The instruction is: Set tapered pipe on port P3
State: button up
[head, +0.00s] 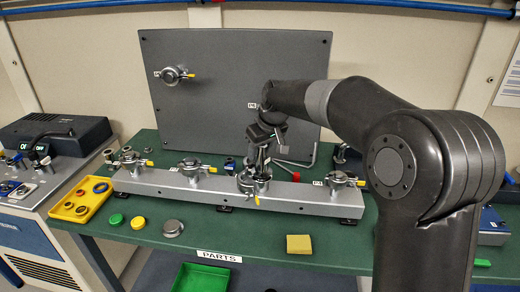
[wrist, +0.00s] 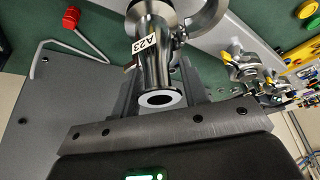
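The tapered pipe (wrist: 155,65) is bright steel with an A23 label. In the wrist view its open end flange (wrist: 158,99) faces the camera, and its other end is at a steel port fitting. My gripper (head: 258,157) is over the third port from the left (head: 253,183) on the grey manifold bar, pointing down. In the wrist view the fingers (wrist: 160,66) flank the pipe closely; the contact is hidden, so I cannot tell whether they press on it. The port's clamp has a yellow wing handle. Whether the pipe is fully seated is not clear.
Other clamped ports (head: 192,168) (head: 341,181) sit along the bar. A grey panel (head: 220,90) stands behind. A red-handled hex key (wrist: 70,18) lies behind the bar. A yellow tray (head: 82,213), caps (head: 138,222) and a yellow block (head: 299,244) lie in front.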

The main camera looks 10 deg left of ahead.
jog(key=o, duration=0.4)
jog(key=v, duration=1)
jog(key=s+d+r+m+h, duration=0.1)
jog(key=s+d+r+m, duration=0.1)
jog(key=s+d, duration=0.55)
jog(key=s+d+f+m, duration=0.2)
jog(key=s+d, duration=0.3)
jog(key=s, duration=0.3)
jog(key=s+d+f+m+t+h, duration=0.1)
jog(key=s+d+f+m, duration=0.1)
jog(key=s+d+f, duration=0.3)
jog(key=s+d+f+m+t+h, duration=0.1)
jog(key=s+d+f+m, duration=0.2)
jog(key=s, duration=0.8)
jog(key=shift+s+d+f, duration=0.2)
jog(key=shift+d+f, duration=0.05)
jog(key=shift+d, duration=1)
